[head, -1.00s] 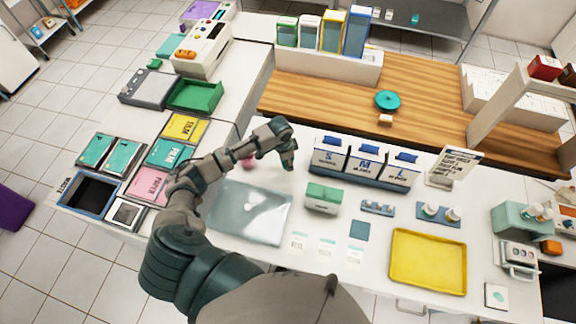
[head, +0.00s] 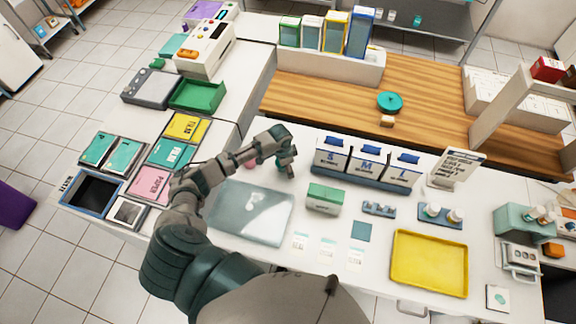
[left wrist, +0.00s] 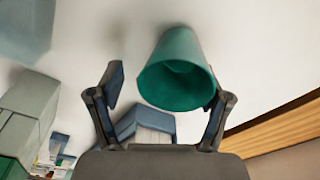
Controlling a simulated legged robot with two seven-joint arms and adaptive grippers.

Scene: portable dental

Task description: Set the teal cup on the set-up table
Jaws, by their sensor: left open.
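The teal cup (left wrist: 178,58) shows in the left wrist view, its open mouth towards me, against a white surface. My left gripper (left wrist: 163,92) is open there; the cup is between its fingers, closer to the right finger and overlapping it in the picture. I cannot tell whether they touch. In the head view my left gripper (head: 282,165) is low over the white table (head: 300,180), behind the clear sheet. I cannot make out the cup there; the gripper may hide it. My right gripper is not in view.
The clear sheet (head: 248,212), a green-topped box (head: 323,200), the S, M and L boxes (head: 366,162) and a yellow tray (head: 428,263) occupy the white table. A small pink item (head: 250,162) is beside my gripper.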

